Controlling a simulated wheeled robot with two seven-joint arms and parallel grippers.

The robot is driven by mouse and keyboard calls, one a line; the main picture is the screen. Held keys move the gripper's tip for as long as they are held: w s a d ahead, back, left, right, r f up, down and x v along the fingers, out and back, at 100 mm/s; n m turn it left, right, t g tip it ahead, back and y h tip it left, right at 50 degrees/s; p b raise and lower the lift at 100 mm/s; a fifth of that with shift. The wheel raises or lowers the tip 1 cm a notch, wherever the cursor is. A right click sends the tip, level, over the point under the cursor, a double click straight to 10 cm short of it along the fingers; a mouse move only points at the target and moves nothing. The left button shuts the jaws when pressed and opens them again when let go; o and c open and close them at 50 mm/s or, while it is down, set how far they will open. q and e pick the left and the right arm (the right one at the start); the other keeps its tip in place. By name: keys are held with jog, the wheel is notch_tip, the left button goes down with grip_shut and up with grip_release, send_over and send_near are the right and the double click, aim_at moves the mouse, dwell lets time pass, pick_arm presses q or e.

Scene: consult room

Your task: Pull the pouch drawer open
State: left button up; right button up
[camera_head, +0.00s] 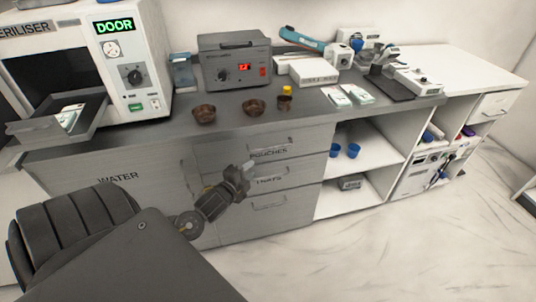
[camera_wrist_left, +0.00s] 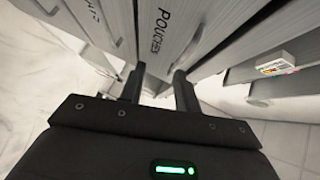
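The pouch drawer (camera_head: 310,143), labelled POUCHES, is the top drawer of the grey stack under the counter. Its front looks flush with the cabinet, and it has a bar handle (camera_head: 271,142). In the left wrist view the POUCHES front (camera_wrist_left: 168,25) is close, beyond the fingertips. My left gripper (camera_head: 243,174) is in front of the drawer stack, low and left of the pouch handle, near the TRAYS label. In the left wrist view its two fingers (camera_wrist_left: 157,84) stand apart with a gap between them. I cannot tell whether they touch anything. My right gripper is not in view.
The TRAYS drawer (camera_head: 300,172) and another drawer lie below. A WATER panel (camera_head: 100,190) is at left. The steriliser (camera_head: 135,60), with its tray out, brown bowls (camera_head: 204,113) and a grey device (camera_head: 236,62) stand on the counter. Open shelves (camera_head: 365,150) are right of the drawers.

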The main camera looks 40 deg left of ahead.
aim_at(269, 148)
pick_arm(q)
jog(key=shift+m+t, duration=0.4)
jog(key=shift+t, duration=0.1)
jog(key=w, duration=0.3)
jog(key=w+r, duration=0.1)
jog(key=w, duration=0.3)
jog(key=w+r, duration=0.1)
jog(key=w, duration=0.2)
jog(key=shift+w+a+r, duration=0.1)
jog(key=shift+w+a, duration=0.25)
jog(key=shift+w, duration=0.05)
grip_shut()
